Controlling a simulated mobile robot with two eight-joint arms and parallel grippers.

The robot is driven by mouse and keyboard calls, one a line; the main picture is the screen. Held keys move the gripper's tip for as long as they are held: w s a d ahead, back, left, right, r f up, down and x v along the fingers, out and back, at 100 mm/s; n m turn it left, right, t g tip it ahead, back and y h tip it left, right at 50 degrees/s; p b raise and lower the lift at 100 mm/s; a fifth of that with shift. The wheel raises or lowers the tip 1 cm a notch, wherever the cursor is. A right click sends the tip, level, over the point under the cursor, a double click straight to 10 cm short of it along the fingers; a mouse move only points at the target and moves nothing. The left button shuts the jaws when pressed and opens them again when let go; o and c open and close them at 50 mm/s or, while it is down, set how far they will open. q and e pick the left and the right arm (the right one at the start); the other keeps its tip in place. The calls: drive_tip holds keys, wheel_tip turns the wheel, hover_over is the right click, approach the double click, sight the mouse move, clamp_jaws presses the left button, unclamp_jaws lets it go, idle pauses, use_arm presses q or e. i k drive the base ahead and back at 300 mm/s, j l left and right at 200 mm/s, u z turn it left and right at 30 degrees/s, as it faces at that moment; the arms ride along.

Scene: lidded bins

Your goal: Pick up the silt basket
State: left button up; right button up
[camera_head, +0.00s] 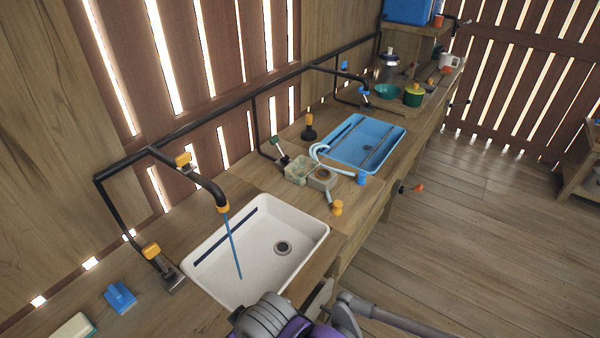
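No object is plainly recognisable as the silt basket. Neither gripper's fingers can be made out. Grey and purple parts of my own body show at the bottom edge, covering the near edge of the white sink.
A black pipe tap (209,187) with a thin blue stream (233,248) reaches over the white sink. A blue brush-like item (120,297) lies at left. A black plunger-like item (309,128), green pot (413,95) and teal bowl (388,91) stand farther along.

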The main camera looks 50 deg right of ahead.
sight(298, 171)
drive_tip(key=k+j+u, duration=0.15)
drive_tip(key=k+u, duration=0.25)
drive_tip(key=k, duration=0.2)
drive_tip(key=l+u, duration=0.15)
drive_tip(key=u, duration=0.2)
drive_tip(key=l+u, duration=0.15)
drive_tip(key=u, duration=0.15)
drive_tip(key=l+u, duration=0.15)
drive_tip(key=u, duration=0.2)
drive_tip(key=k+l, duration=0.15)
drive_tip(key=l, duration=0.25)
drive_tip(key=k+l, duration=0.15)
drive_tip(key=l, duration=0.3)
drive_tip(key=k+l, duration=0.2)
drive_tip(key=l, duration=0.2)
drive_tip(key=k+l, duration=0.15)
drive_tip(key=l, duration=0.3)
drive_tip(key=k+l, duration=0.15)
drive_tip(key=l, duration=0.25)
drive_tip(key=k+l, duration=0.15)
drive_tip(key=l, duration=0.3)
drive_tip(key=k+l, duration=0.15)
drive_tip(key=l, duration=0.25)
drive_tip(key=k+l, duration=0.2)
drive_tip(key=l, duration=0.25)
